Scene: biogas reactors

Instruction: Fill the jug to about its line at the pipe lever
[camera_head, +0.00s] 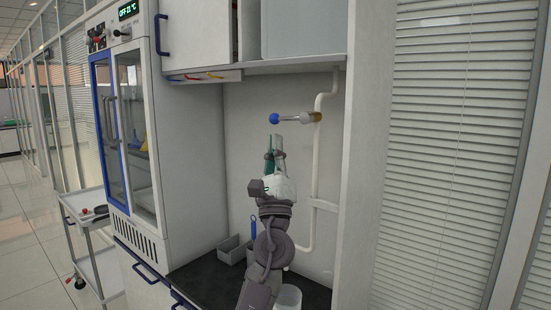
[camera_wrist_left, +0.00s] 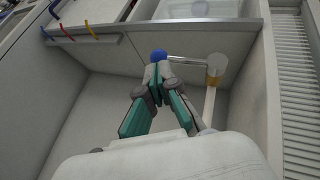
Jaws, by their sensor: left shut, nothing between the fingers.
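The pipe lever (camera_head: 291,119) is a short rod with a blue ball end, fixed to a brass fitting on the white wall pipe (camera_head: 316,170). The lever's blue ball also shows in the left wrist view (camera_wrist_left: 158,55), just past my fingertips. My left gripper (camera_head: 275,138) is shut and empty, pointing up just below the ball; I cannot tell whether it touches it. A whitish open vessel (camera_head: 288,297), perhaps the jug, stands on the dark counter, partly hidden by my left arm. Its line and contents cannot be made out. My right gripper is out of view.
Grey bins (camera_head: 232,250) stand at the back of the dark counter (camera_head: 203,275), beside a blue upright handle (camera_head: 253,227). A shelf with coloured hooks (camera_head: 205,76) hangs above. A glass-door cabinet (camera_head: 125,130) and trolley (camera_head: 85,210) are left; a side panel bounds the right.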

